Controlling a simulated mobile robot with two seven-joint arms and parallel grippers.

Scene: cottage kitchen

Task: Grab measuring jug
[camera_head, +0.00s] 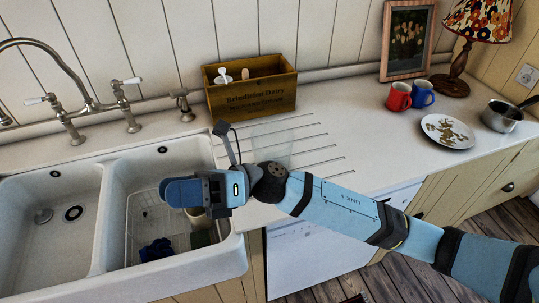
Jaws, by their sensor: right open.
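A clear, see-through vessel, apparently the measuring jug (276,140), stands on the grooved drainer of the white worktop, right of the sink. My right wrist and forearm pass in front of it and hide its lower part. Its handle cannot be made out. My right gripper (181,192) is over the right sink basin, left of and nearer than the jug, with its blue fingers pointing left. It is open, and nothing shows between the fingers. My left gripper is not in view.
A double white sink (120,165) with taps fills the left. A wooden box (252,98) stands against the back wall. Red (398,97) and blue (422,94) mugs, a plate (448,131) and a saucepan (502,116) stand at the right. A rack with items lies below my gripper.

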